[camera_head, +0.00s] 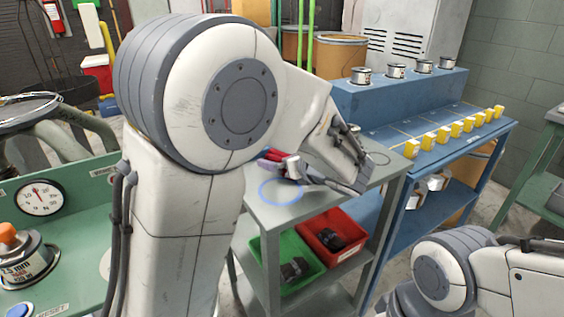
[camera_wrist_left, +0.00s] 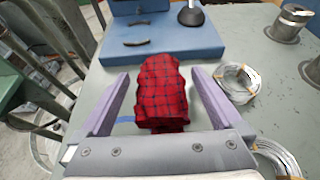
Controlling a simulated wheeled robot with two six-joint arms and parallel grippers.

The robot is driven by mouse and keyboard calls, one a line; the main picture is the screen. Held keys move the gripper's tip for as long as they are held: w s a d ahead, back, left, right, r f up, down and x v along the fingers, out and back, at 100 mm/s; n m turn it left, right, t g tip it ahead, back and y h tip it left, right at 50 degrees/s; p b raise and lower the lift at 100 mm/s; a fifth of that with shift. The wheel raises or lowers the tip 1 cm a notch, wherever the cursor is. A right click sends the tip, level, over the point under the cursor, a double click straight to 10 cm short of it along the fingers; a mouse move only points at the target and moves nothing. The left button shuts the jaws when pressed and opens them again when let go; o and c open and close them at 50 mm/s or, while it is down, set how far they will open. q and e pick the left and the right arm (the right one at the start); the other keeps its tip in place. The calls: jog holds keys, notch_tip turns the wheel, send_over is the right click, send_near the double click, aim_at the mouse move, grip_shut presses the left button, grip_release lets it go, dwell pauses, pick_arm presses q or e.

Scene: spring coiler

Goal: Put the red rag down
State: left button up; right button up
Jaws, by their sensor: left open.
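The red rag, a plaid cloth with dark lines (camera_wrist_left: 163,88), lies bunched on a grey table top (camera_wrist_left: 245,45) in the left wrist view. My left gripper (camera_wrist_left: 160,108) is open, its two purple fingers standing either side of the rag with a visible gap at each side. A blue ring mark (camera_head: 281,193) shows on that table. My right gripper is out of view.
A blue board (camera_wrist_left: 160,38) with dark handles lies beyond the rag. Wire coils (camera_wrist_left: 238,83) and metal spools (camera_wrist_left: 287,24) stand to the right. Under the table are a green bin (camera_head: 262,270) and a red bin (camera_head: 318,248). A blue bench (camera_head: 440,150) stands behind.

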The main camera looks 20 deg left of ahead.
pick_arm(q)
jog(key=c, duration=1.6)
